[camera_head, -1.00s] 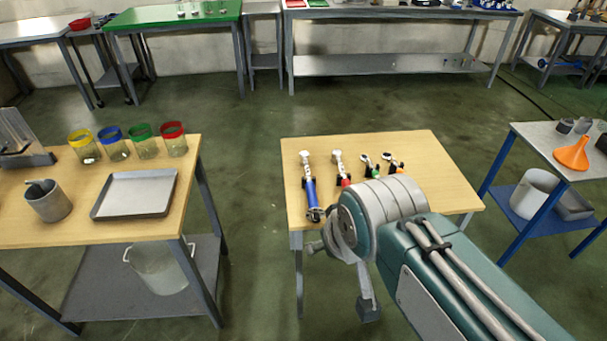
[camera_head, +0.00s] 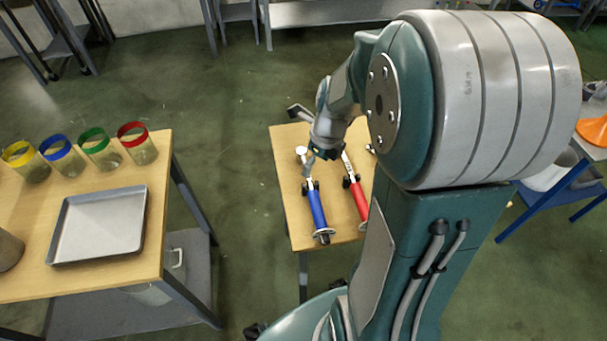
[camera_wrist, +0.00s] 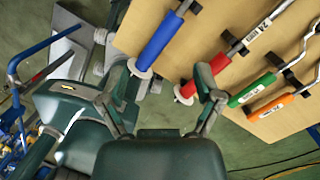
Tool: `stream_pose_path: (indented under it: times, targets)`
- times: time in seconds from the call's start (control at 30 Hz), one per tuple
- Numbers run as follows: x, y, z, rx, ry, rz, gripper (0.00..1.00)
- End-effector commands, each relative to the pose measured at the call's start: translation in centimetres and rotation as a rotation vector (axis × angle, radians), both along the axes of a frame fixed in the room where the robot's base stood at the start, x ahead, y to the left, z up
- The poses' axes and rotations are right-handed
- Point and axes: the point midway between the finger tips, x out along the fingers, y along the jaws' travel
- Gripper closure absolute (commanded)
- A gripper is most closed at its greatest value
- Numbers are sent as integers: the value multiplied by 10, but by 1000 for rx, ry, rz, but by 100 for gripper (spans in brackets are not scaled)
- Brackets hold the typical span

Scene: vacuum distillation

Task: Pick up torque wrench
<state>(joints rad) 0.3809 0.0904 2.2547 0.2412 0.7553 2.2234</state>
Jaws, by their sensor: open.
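Several torque wrenches lie side by side on a wooden table (camera_head: 284,150). One has a blue handle (camera_head: 317,208), one a red handle (camera_head: 359,200); both also show in the wrist view, blue (camera_wrist: 163,41) and red (camera_wrist: 222,63). The wrist view adds a green-handled wrench (camera_wrist: 252,90) and an orange-handled wrench (camera_wrist: 270,106). My gripper (camera_wrist: 163,80) is open and empty, its fingers apart in front of the blue and red handle ends. In the head view, it is above the far part of the table, near the wrench heads. My arm hides the table's right side there.
A table at left holds a metal tray (camera_head: 98,226) and several jars with coloured rims, such as the red-rimmed jar (camera_head: 137,143). At right are a blue-framed stand (camera_head: 553,200) and an orange funnel (camera_head: 594,130). Green floor lies between the tables.

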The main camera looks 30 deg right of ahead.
Motion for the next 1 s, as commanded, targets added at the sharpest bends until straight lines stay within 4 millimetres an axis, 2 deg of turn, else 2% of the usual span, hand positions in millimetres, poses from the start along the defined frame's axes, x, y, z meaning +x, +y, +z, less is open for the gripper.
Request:
stream_pose_path:
  times: [0.03,0.1,0.2,0.3,0.47,0.7,0.83,1.0]
  targets:
    - [2,-8,-13,26,37,-126,17]
    - [4,-17,-27,57,78,-299,17]
    - [5,-25,-43,87,126,-484,17]
    - [6,-30,-51,102,151,-591,17]
    - [7,-29,-66,109,164,-633,17]
    - [8,-21,-103,108,164,-629,17]
    - [9,-19,-111,108,161,-628,17]
    - [8,-8,-133,108,165,-627,17]
